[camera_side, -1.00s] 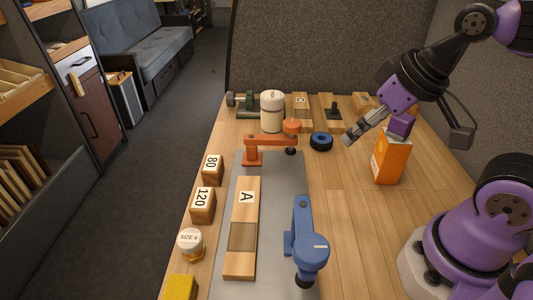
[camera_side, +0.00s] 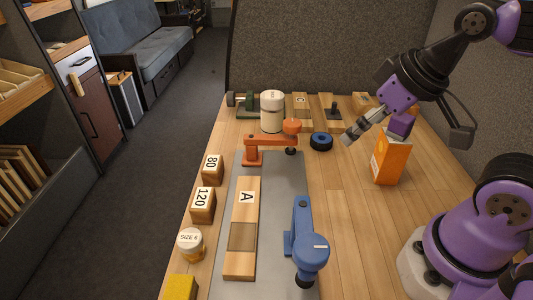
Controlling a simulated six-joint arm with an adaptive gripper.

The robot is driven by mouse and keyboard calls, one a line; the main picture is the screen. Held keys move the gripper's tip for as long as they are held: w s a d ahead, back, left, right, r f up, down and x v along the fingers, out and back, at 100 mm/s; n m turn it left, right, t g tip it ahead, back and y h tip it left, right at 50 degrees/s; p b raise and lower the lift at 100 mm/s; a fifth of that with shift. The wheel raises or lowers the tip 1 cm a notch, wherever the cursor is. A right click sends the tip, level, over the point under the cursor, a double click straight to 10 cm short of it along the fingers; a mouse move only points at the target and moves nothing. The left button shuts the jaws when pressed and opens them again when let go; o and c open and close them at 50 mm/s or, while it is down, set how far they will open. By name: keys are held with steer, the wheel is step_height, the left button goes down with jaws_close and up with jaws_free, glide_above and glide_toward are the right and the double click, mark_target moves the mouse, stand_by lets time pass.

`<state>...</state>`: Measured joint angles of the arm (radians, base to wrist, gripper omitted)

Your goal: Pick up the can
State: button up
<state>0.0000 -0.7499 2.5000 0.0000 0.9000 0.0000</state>
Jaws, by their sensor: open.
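An orange box-shaped can (camera_side: 391,160) with a pale side and a small label stands upright on the right part of the bench. A round cream canister (camera_side: 272,112) with a white lid stands at the back left; I cannot tell which of the two the task calls the can. My gripper (camera_side: 351,135) is open and empty, with grey fingers pointing down and left. It is above the bench, to the left of the orange can's top and right of the canister, apart from the canister. My wrist overlaps the orange can's top in this view.
A blue tape roll (camera_side: 321,141) lies below my gripper. Blocks marked 80 (camera_side: 212,168) and 120 (camera_side: 202,205) line the left edge. The bench's right middle is clear.

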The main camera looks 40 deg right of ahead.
steer(key=g, duration=0.1)
glide_above(281, 100)
steer(key=s, duration=0.3)
step_height(281, 100, down, 3)
steer(key=x, duration=0.5)
steer(key=shift+w+f, duration=0.15)
steer(key=shift+w, duration=0.2)
steer(key=x, duration=0.5)
steer(key=shift+w+f, duration=0.2)
steer(key=shift+w, duration=0.2)
steer(key=c, duration=1.4)
